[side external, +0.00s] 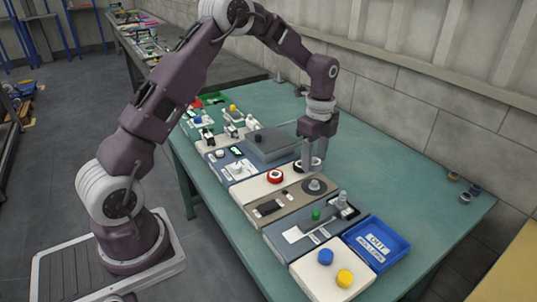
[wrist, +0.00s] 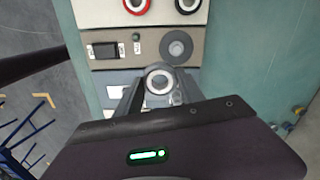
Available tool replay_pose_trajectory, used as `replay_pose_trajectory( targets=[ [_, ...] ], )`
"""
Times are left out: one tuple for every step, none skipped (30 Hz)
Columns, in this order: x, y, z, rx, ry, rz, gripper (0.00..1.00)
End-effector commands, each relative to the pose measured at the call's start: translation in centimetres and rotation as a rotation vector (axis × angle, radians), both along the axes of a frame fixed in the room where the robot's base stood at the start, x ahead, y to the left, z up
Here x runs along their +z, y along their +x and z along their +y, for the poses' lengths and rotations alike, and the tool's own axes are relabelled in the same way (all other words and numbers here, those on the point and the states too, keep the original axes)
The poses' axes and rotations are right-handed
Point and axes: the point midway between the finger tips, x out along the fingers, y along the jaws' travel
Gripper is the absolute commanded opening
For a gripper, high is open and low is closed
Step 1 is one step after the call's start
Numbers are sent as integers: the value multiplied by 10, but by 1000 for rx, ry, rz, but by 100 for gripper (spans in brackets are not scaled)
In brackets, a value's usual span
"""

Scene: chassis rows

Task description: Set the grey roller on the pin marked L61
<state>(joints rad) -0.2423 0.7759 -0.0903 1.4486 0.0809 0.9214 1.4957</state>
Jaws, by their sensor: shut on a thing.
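My gripper (side external: 308,165) hangs above the rows of panels, fingers pointing down. In the wrist view its two fingers (wrist: 160,98) close on the sides of a light grey ring-shaped piece, the grey roller (wrist: 159,80), with a hollow in its top. In the side view the fingers mostly hide the roller. A flat dark grey disc with a paler centre (side external: 315,187) sits on the tan panel, and it also shows above the roller in the wrist view (wrist: 177,45). I cannot read any L61 mark, so I cannot tell which pin bears it.
A red ring (side external: 275,176) sits behind the tan panel. The front panels carry a green knob (side external: 317,214), a blue knob (side external: 326,257) and a yellow knob (side external: 344,278). A blue tray (side external: 405,247) stands at the right.

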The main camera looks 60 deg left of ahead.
Motion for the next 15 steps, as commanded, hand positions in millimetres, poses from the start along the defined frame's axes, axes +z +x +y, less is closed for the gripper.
replay_pose_trajectory(
  targets=[
    [0,13,-22,-11,0,-2,6],
    [1,18,-34,-11,0,-2,6],
    [2,25,-48,-11,0,-2,6],
    [3,28,-57,-11,0,-1,6],
    [3,31,-65,-9,0,-1,6],
    [4,34,-74,-10,0,0,6],
    [5,36,-78,-8,0,-1,6],
    [5,37,-82,-8,0,0,6],
    [4,38,-86,-8,0,0,6],
    [4,38,-87,-7,0,0,6],
    [3,38,-88,-6,0,0,6],
    [1,38,-88,-5,0,1,6],
    [-1,38,-88,-5,0,1,6],
    [-4,38,-87,-5,0,2,6],
    [-8,38,-87,-6,0,2,6]
  ],
)
